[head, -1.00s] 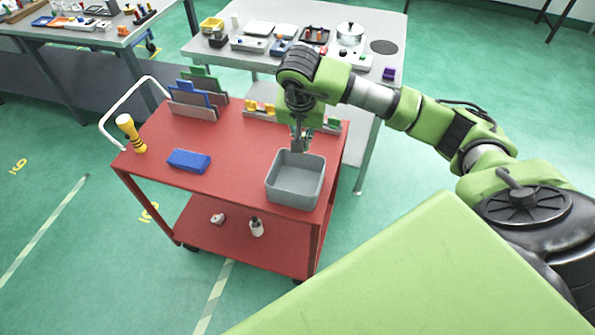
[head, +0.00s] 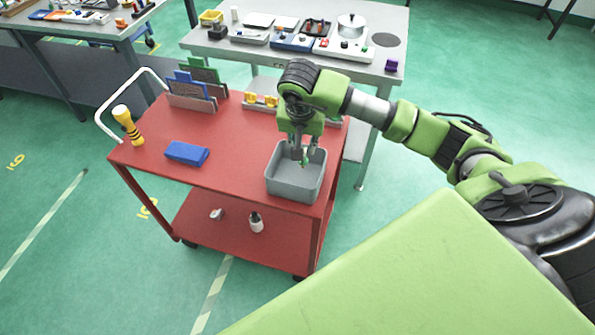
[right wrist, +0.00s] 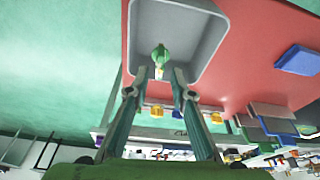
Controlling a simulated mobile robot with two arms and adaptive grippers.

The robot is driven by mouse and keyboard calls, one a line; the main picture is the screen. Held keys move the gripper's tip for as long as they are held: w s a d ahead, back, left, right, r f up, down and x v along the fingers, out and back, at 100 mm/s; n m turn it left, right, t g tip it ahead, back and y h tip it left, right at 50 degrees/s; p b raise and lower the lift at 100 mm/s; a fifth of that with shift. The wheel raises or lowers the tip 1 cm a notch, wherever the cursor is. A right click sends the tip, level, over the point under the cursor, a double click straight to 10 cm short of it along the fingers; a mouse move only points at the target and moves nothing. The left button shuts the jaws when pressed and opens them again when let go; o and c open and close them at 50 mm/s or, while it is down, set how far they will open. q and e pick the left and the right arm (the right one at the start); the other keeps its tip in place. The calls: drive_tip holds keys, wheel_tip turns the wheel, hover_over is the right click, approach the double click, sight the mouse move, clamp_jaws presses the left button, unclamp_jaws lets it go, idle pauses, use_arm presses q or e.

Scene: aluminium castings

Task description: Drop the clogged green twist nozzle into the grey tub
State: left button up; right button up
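The grey tub (head: 294,189) stands at the right front corner of the red cart's top; it also shows in the right wrist view (right wrist: 207,35). My right gripper (head: 304,157) points down into the tub's opening. In the right wrist view my right gripper (right wrist: 158,73) has its fingers apart. The green nozzle (right wrist: 160,54) shows between and just beyond the fingertips, with a gap on either side. I cannot tell whether it is in the air or on the tub's floor. My left gripper is not in view.
On the red cart (head: 235,150) lie a blue block (head: 186,153), a yellow-and-black tool (head: 128,124), a rack of upright plates (head: 192,92) and a holder with yellow parts (head: 262,101). A grey workbench (head: 388,66) with equipment stands behind. The cart's middle is clear.

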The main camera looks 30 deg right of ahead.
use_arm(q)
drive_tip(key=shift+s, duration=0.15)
use_arm(e)
drive_tip(key=shift+r, duration=0.1)
drive_tip(key=v, duration=1.2)
drive_tip(key=shift+a, duration=0.1)
